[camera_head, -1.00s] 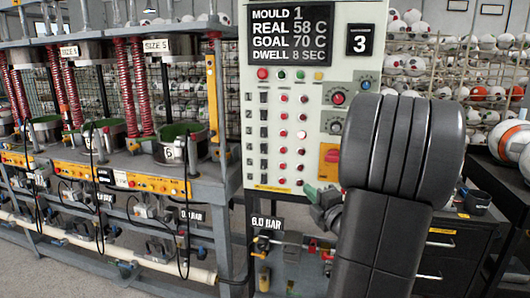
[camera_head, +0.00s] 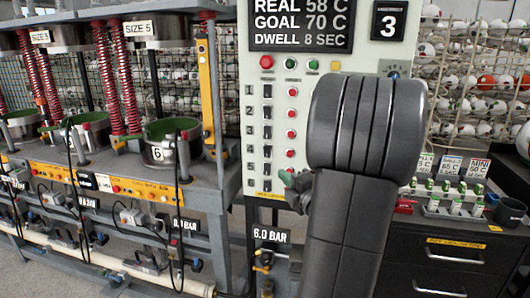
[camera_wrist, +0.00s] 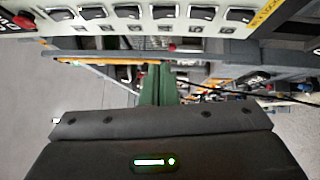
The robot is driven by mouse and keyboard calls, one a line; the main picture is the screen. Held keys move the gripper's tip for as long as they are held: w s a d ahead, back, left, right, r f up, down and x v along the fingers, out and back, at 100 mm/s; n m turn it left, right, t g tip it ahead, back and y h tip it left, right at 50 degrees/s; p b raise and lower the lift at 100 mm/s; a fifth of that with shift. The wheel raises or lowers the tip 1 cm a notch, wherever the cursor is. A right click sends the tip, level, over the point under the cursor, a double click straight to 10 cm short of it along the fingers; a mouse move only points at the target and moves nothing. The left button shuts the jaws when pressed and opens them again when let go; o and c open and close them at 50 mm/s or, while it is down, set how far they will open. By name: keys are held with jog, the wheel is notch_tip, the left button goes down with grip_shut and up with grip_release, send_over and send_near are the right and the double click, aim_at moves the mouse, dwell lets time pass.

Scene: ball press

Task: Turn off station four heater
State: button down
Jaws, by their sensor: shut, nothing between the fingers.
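The control panel (camera_head: 330,75) carries a column of black rocker switches numbered 1 to 6, with red lamps beside several of them. The station four switch (camera_head: 267,151) is in the fourth row. In the wrist view the switches run along the top, and the fourth one (camera_wrist: 163,12) is near the middle. My gripper (camera_head: 287,178) shows green fingertips in front of the panel's lower part, right of the lower switches. In the wrist view its green fingers (camera_wrist: 158,75) are together and empty, below the switch row and apart from it. My arm hides the panel's lower right.
The press frame with a mould marked 6 (camera_head: 160,155) stands left of the panel. A 6.0 BAR sign (camera_head: 270,236) and valves sit below it. A black drawer cabinet (camera_head: 455,262) with bottles on top is at right. Ball racks fill the back.

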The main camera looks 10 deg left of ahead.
jog(key=p, duration=0.2)
send_near(264, 148)
jog(key=s+a+x, duration=0.1)
jog(key=x, duration=0.4)
jog(key=shift+w+d+f, duration=0.1)
jog(key=shift+w, duration=0.3)
jog(key=shift+w+d+f, duration=0.1)
jog(key=shift+w+f, duration=0.05)
jog(key=shift+w, duration=0.25)
jog(key=shift+r+p, duration=0.2)
jog(key=shift+p, duration=0.25)
